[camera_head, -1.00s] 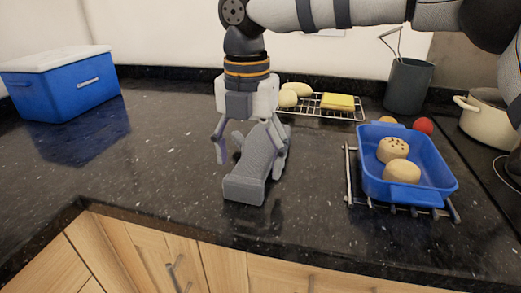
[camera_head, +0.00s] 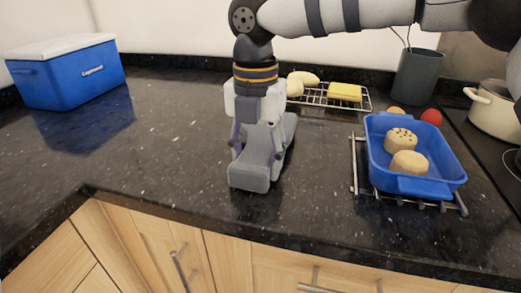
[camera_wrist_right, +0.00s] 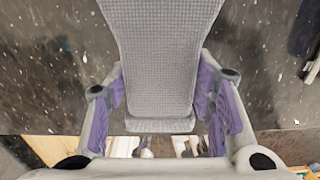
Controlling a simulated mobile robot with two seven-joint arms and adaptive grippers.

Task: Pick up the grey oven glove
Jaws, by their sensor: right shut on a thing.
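The grey oven glove (camera_head: 252,168) is in the middle of the head view, on or just above the dark counter near its front edge. In the right wrist view the glove (camera_wrist_right: 160,60) fills the upper middle, its woven surface facing the camera. My right gripper (camera_head: 257,145) is above and around it, shut on it. In the right wrist view the purple finger pads of the gripper (camera_wrist_right: 160,105) press on both sides of the glove. Whether the glove touches the counter cannot be told. My left gripper is not in view.
A blue baking dish (camera_head: 440,185) holding two buns sits on a rack at the right. Behind are a wire rack (camera_head: 318,97) with a yellow sponge-like block (camera_head: 345,92), a grey pot (camera_head: 415,78) and a red ball (camera_head: 431,117). A blue cooler box (camera_head: 65,78) stands far left. The counter's left middle is clear.

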